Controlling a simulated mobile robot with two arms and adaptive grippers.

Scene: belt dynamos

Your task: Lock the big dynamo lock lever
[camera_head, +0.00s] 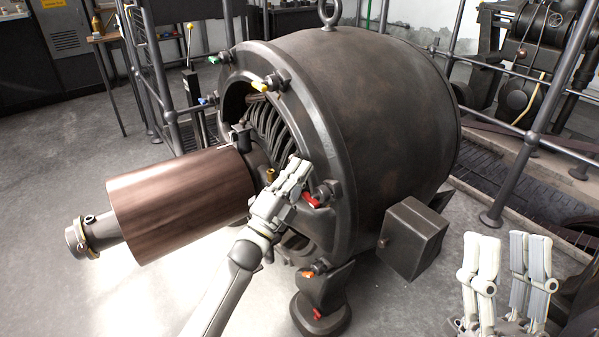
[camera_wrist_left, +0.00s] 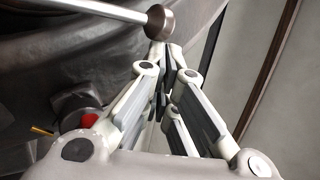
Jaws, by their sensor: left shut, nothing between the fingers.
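The big dynamo (camera_head: 385,85) is a dark, rounded drum with a copper-brown cylinder (camera_head: 180,200) on a shaft at its front left. My left gripper (camera_head: 298,166) is at the front rim of the dynamo, its fingers shut and empty. In the left wrist view, a metal rod with a dark round knob (camera_wrist_left: 160,22), which looks like the lever, crosses the top. The shut fingertips (camera_wrist_left: 168,52) are just below the knob; I cannot tell whether they touch it. My right gripper (camera_head: 506,240) is open and empty at the lower right.
Coloured clamp handles sit around the rim: green (camera_head: 213,60), yellow (camera_head: 259,87), red (camera_head: 311,200) beside my left gripper, and orange-red below. A grey box (camera_head: 412,238) stands at the dynamo's side. Railings (camera_head: 160,75) stand behind. The floor at the left is clear.

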